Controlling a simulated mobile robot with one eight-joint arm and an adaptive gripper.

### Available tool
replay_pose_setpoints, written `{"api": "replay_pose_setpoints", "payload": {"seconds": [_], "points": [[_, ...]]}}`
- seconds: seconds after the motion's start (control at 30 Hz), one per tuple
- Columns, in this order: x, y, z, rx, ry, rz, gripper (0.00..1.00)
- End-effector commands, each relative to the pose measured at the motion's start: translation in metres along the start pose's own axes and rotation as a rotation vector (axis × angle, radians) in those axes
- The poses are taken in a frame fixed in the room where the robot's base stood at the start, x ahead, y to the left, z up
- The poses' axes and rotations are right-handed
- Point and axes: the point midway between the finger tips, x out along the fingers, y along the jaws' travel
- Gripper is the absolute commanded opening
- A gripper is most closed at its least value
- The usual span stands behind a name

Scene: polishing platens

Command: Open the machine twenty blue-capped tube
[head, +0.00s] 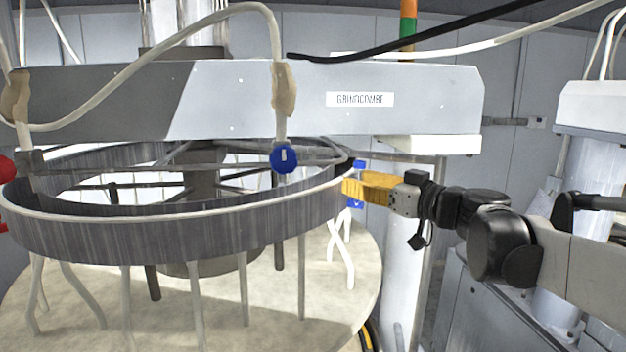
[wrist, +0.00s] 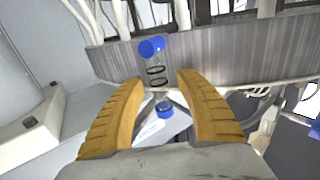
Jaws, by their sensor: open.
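A clear tube (wrist: 155,65) with a blue cap (wrist: 151,46) and dark rings shows in the wrist view, in front of the grey ring's side wall. A second blue piece (wrist: 165,109) shows at its lower end. My gripper (wrist: 160,80) is open, with one yellow finger on each side of the tube in the picture. No contact shows. In the head view my gripper (head: 348,187) is at the right side of the ring, with blue parts (head: 359,164) just above and below the fingers. The fingers hide the tube's middle there.
The large grey ring (head: 200,240) with a pale rim stands over a round beige platen (head: 250,315). A grey beam labelled GRINDCOMBE (head: 430,95) crosses above. Pale hoses (head: 340,250) hang below the gripper.

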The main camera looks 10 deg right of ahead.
Motion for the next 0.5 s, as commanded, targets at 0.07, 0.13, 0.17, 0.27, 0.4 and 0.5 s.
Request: {"api": "replay_pose_setpoints", "payload": {"seconds": [0.07,0.13,0.17,0.27,0.4,0.5], "points": [[-0.0002,0.0001,0.0001,0.000,0.000,0.000,0.41],[-0.0003,0.0001,0.0001,0.000,0.000,0.000,0.41],[-0.0004,0.0001,0.0001,0.000,0.000,0.000,0.37],[-0.0005,0.0001,0.0001,0.000,0.000,0.000,0.06],[-0.0005,0.0001,0.0001,0.000,0.000,0.000,0.00],[-0.0004,0.0002,0.0001,0.003,-0.002,0.000,0.00]]}}
